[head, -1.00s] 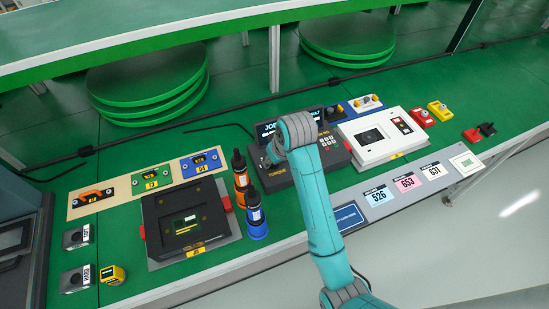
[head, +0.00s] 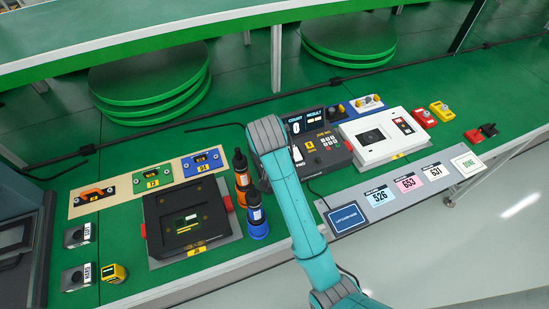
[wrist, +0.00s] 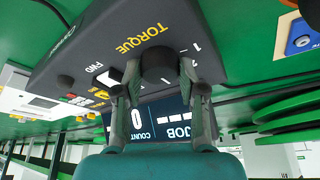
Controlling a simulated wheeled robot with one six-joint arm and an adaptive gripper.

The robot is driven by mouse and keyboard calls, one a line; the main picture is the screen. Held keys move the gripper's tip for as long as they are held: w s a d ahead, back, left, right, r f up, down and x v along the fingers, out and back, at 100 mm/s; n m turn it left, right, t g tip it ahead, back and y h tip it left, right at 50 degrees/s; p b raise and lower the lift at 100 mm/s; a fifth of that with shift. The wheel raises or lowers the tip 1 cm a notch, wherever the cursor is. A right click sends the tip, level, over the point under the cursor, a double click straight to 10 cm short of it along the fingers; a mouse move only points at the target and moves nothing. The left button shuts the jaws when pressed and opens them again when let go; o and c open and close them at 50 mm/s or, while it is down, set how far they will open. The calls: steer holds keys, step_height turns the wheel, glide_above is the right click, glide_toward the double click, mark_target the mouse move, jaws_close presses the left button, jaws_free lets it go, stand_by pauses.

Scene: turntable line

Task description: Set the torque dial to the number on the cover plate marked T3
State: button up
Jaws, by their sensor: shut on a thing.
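The torque dial (wrist: 160,62) is a dark round knob on the dark control box, beside the yellow word TORQUE. My gripper (wrist: 160,72) has one finger on each side of it and is shut on it. The printed scale beside the dial is only partly visible, and its pointer cannot be read. In the head view my arm hides the dial and gripper, while the control box (head: 333,158) shows to the right.
A white box (head: 378,138) is right of the control box. Number cards (head: 406,183) lie along the front edge.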

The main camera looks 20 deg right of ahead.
steer(key=shift+f+m, duration=0.1)
steer(key=shift+m, duration=0.2)
steer(key=o, duration=1.1)
steer(key=shift+o, duration=0.2)
